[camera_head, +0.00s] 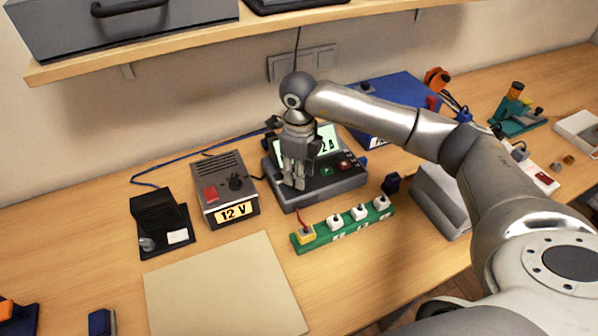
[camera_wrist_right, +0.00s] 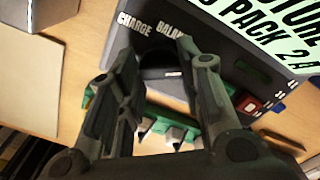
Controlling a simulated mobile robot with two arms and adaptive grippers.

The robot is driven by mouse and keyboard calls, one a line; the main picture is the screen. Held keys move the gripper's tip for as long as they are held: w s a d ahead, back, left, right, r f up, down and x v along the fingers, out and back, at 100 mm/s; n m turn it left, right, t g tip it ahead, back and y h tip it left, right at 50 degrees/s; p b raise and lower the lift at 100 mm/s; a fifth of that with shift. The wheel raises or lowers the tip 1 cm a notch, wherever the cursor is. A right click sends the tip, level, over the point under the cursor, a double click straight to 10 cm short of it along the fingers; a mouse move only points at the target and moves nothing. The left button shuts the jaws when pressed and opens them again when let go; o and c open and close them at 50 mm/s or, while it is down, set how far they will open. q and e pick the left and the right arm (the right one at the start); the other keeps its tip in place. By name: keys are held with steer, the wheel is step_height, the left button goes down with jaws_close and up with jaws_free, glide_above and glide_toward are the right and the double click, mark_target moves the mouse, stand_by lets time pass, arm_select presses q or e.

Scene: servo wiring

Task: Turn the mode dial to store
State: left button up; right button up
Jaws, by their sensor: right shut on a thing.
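The charger (camera_head: 345,184) is a dark grey box with a green button, a red button and a lit, pale green screen (camera_head: 328,137). My right gripper (camera_head: 294,184) reaches down onto its front left part. In the wrist view the right gripper's fingers (camera_wrist_right: 163,68) are closed around the black mode dial (camera_wrist_right: 160,73), which has a pale mark. The words CHARGE and part of BALANCE (camera_wrist_right: 168,29) show beside the dial. The screen (camera_wrist_right: 265,30) shows large, partly cut-off text that includes PACK 2A. The dial is hidden in the head view. My left gripper is not in view.
A green strip (camera_head: 345,236) with a yellow and several white connectors lies in front of the charger. A grey 12 V supply (camera_head: 225,185) stands left, beside a black stand (camera_head: 160,219). A blue box (camera_head: 385,93) is behind. A beige mat (camera_head: 225,290) leaves clear room at front left.

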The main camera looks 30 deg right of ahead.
steer(key=shift+m, duration=0.3)
steer(key=o, duration=1.1)
steer(key=shift+c, duration=0.2)
step_height(320, 180, up, 12)
